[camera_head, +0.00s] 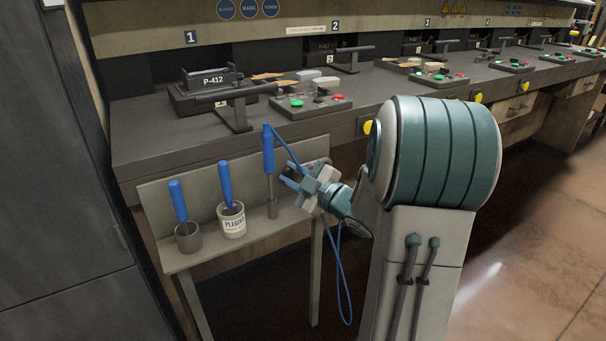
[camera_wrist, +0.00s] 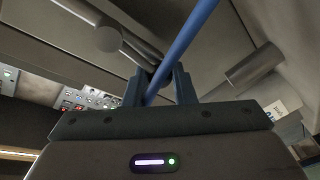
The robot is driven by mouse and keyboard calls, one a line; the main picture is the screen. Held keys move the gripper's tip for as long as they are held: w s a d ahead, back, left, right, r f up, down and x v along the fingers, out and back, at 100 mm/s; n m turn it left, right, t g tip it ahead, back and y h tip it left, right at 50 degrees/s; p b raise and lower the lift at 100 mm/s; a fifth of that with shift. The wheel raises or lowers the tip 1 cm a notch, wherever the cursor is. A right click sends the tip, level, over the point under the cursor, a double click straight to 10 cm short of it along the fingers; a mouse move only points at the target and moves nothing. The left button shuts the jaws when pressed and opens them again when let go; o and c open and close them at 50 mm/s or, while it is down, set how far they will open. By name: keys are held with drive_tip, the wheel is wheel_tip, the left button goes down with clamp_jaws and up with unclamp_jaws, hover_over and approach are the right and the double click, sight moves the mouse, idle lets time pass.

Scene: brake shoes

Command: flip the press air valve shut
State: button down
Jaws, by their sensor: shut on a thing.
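A thin blue hose (camera_head: 341,265) runs from the tool's top past my gripper and hangs in a loop. It crosses between my fingers in the wrist view (camera_wrist: 186,40). I cannot pick out a press air valve in either view.
Two more blue-handled tools stand in a grey cup (camera_head: 188,238) and a white labelled cup (camera_head: 232,220) on the shelf. Behind is a long bench with the P-412 press (camera_head: 212,84) and a button panel (camera_head: 310,105). Open floor lies at right.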

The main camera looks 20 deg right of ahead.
drive_tip(key=shift+f, duration=0.1)
drive_tip(key=c, duration=1.2)
unclamp_jaws()
drive_tip(key=shift+a, duration=0.1)
drive_tip(key=shift+s, duration=0.15)
drive_tip(key=shift+s+d, duration=0.25)
drive_tip(key=shift+d, duration=0.05)
drive_tip(key=p+v, duration=0.1)
drive_tip(key=v, duration=1.2)
drive_tip(key=shift+p, duration=0.4)
